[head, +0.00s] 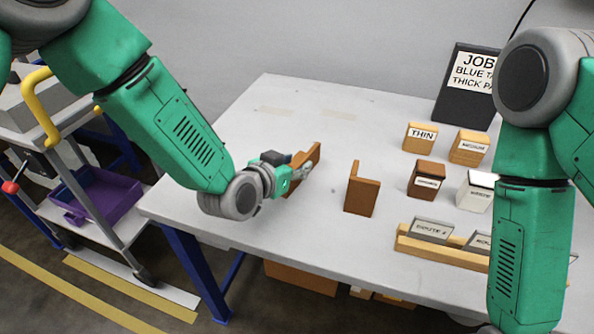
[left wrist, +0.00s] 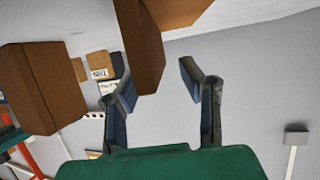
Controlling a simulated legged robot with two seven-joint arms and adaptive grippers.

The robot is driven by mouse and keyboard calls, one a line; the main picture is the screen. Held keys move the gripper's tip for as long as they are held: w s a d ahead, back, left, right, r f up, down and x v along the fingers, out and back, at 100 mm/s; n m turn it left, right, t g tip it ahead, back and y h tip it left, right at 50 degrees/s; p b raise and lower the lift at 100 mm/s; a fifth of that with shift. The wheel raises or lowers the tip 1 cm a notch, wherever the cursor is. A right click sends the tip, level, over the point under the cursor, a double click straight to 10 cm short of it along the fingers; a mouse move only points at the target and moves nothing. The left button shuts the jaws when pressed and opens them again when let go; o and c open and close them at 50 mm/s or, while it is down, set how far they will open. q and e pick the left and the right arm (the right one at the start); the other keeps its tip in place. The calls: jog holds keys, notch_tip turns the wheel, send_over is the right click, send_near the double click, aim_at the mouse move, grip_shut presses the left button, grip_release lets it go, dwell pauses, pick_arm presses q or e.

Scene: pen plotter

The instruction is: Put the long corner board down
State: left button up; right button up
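A brown corner board (head: 306,163) is at my left gripper, near the left part of the table, and appears to stand on the tabletop. In the left wrist view this board (left wrist: 143,45) reaches between the fingertips, close to the left finger, with a clear gap to the right finger. My left gripper (head: 299,173) is open around its end; it also shows in the left wrist view (left wrist: 158,82). A second brown corner board (head: 362,190) stands apart to the right, also in the left wrist view (left wrist: 45,88). My right gripper is out of view.
The grey table (head: 290,240) is clear at its back left and front. Labelled blocks, including THIN (head: 420,137), stand on the right. A wooden rack (head: 440,250) holds route plates. A dark job sign (head: 465,85) stands behind. A cart with a purple bin (head: 100,195) is left.

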aim_at(301, 162)
pick_arm(q)
jog(key=shift+x, duration=1.15)
jog(key=shift+w+d+f, duration=0.1)
jog(key=shift+w+d, duration=0.05)
jog(key=shift+w, duration=0.05)
jog(key=shift+d, duration=0.25)
grip_shut()
jog(key=shift+a, duration=0.15)
